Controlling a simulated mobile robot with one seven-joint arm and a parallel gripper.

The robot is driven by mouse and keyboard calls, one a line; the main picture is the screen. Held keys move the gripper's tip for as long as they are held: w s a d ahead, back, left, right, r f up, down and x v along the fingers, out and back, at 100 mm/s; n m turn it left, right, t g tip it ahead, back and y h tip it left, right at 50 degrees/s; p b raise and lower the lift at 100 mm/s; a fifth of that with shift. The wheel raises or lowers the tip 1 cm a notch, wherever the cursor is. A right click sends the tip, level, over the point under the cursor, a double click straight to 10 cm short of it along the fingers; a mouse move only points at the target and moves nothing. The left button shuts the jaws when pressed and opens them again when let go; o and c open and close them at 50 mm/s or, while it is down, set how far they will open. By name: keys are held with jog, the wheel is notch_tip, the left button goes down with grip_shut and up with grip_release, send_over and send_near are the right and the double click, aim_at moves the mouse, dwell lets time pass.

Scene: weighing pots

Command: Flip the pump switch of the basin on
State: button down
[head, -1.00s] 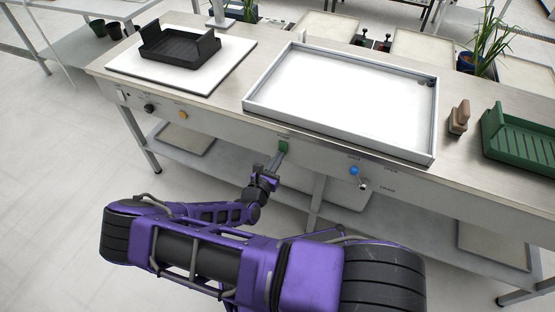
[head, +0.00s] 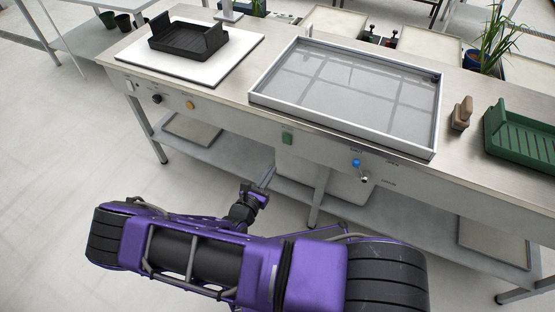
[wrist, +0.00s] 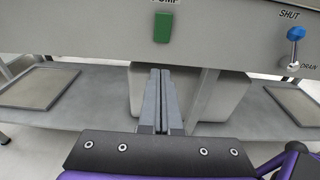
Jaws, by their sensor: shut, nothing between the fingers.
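The pump switch is a green rocker (head: 287,138) on the front panel of the bench, below the basin; it also shows under the PUMP label in the wrist view (wrist: 163,28). The basin (head: 262,100) is a wide, shallow tray with a pale rim, and its inside looks grey with window-like reflections, as if a layer of water lies in it. My gripper (head: 268,174) is shut and empty, in front of and below the switch, apart from it. In the wrist view its two fingers (wrist: 160,73) are together, their tips below the switch.
A blue-handled valve (head: 356,163) with SHUT and DRAIN labels is right of the switch. A black tray (head: 186,42) stands on a white plate at the left. A brown block (head: 461,117) and a green rack (head: 520,146) are at the right. A lower shelf (head: 385,215) runs beneath the bench.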

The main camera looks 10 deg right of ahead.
jog(key=shift+f+v, duration=0.25)
jog(key=shift+v, duration=0.8)
jog(key=shift+f+v, duration=0.25)
jog(key=shift+v, duration=0.75)
